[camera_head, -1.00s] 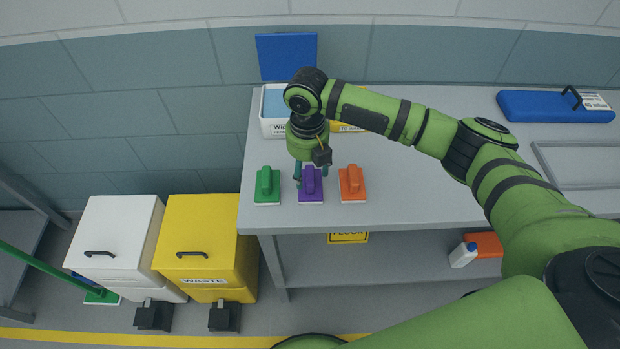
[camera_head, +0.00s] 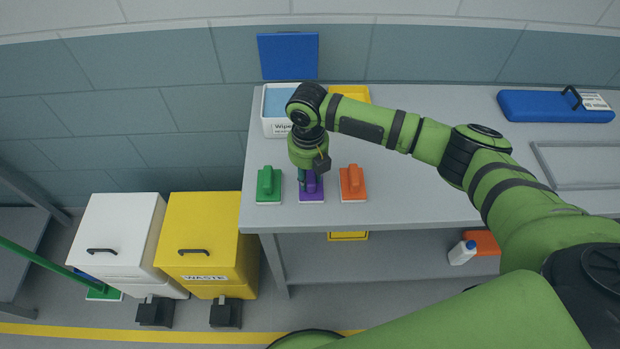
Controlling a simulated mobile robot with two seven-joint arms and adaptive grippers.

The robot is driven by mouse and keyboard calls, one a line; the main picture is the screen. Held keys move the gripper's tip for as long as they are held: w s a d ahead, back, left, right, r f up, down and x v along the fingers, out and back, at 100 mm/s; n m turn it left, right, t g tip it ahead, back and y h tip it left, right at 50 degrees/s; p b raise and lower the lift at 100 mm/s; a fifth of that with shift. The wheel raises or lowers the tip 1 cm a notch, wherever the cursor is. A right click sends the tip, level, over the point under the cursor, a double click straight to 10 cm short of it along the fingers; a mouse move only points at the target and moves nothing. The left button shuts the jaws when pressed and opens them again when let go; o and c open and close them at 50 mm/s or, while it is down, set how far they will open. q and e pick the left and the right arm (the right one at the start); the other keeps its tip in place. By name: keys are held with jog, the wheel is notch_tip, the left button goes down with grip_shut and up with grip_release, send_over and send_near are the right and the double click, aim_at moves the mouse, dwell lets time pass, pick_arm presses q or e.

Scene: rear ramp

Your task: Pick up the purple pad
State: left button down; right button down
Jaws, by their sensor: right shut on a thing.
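The purple pad (camera_head: 312,196) lies on the grey bench between a green pad (camera_head: 268,185) and an orange pad (camera_head: 352,183). It has a raised purple handle and a pale underside. My right gripper (camera_head: 311,184) points down over it and is shut on its handle. The wrist and fingers hide part of the handle. The pad appears to rest on the bench top. My left gripper is not in view.
Behind the gripper stand a wipes box (camera_head: 277,125) with a raised blue lid (camera_head: 288,56) and a yellow box (camera_head: 352,94). A blue case (camera_head: 555,106) lies at the right. White (camera_head: 117,232) and yellow (camera_head: 200,235) bins stand left of the bench.

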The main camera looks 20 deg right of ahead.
aim_at(309, 174)
jog(key=shift+r, duration=0.1)
jog(key=shift+r, duration=0.2)
notch_tip(309, 174, up, 4)
jog(key=shift+s+f+b, duration=0.15)
jog(key=shift+f+b, duration=0.05)
jog(key=shift+b, duration=0.85)
jog(key=s+r+b, duration=0.1)
jog(key=s+r, duration=0.2)
jog(key=s, duration=0.2)
jog(key=s+d+r+b, duration=0.1)
jog(key=s+r, duration=0.3)
jog(key=s, duration=0.2)
jog(key=shift+s, duration=0.2)
jog(key=c, duration=1.9)
grip_release()
jog(key=shift+c, duration=0.2)
